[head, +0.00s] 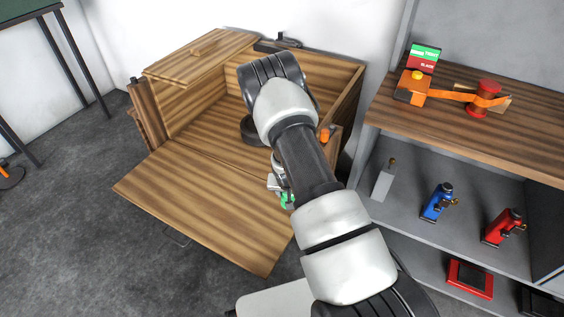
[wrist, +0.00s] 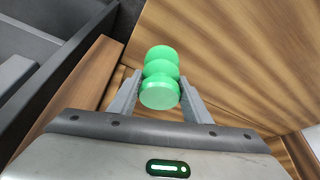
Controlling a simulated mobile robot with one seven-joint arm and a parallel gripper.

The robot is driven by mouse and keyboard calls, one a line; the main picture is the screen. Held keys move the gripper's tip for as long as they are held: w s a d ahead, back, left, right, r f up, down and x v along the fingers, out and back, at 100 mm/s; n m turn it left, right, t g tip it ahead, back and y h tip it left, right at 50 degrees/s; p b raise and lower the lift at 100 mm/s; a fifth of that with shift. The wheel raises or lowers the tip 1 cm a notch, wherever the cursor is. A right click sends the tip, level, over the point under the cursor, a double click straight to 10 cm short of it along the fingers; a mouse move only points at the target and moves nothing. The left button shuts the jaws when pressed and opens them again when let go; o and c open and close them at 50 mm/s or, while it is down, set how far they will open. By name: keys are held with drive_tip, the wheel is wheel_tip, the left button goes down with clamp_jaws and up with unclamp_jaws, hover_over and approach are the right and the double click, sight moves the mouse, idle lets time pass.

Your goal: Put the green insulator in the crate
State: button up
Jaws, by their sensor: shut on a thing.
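The green insulator (wrist: 160,68) has stacked rounded lobes. It sits between the two fingers of my gripper (wrist: 160,97) in the wrist view, and they are shut on it. In the head view only a small green part of the insulator (head: 285,201) shows beside my arm, and most of my gripper (head: 277,184) is hidden. The wooden crate (head: 200,110) stands against the wall, with its front panel (head: 195,195) folded down and its top open. My gripper appears over or near the right part of that panel; its height is unclear.
A grey shelf unit (head: 470,135) stands close on the right, holding a blue bottle-like item (head: 437,203), a red one (head: 503,227) and an orange belt device (head: 455,95).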

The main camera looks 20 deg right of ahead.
drive_tip(key=shift+w+d+f+b, duration=0.6)
drive_tip(key=shift+w+d, duration=0.3)
drive_tip(key=shift+w, duration=1.25)
drive_tip(key=shift+w+d+f+b, duration=0.6)
drive_tip(key=shift+w+d, duration=0.3)
drive_tip(key=shift+w, duration=1.3)
drive_tip(key=shift+w+d+f+b, duration=0.5)
drive_tip(key=shift+w+d+b, duration=0.3)
drive_tip(key=shift+w, duration=1.35)
drive_tip(key=shift+f, duration=0.15)
drive_tip(key=o, duration=1.4)
drive_tip(key=shift+o, duration=0.2)
drive_tip(key=p+v, duration=0.3)
drive_tip(key=v, duration=0.9)
drive_tip(key=shift+p, duration=0.3)
drive_tip(key=shift+d, duration=0.1)
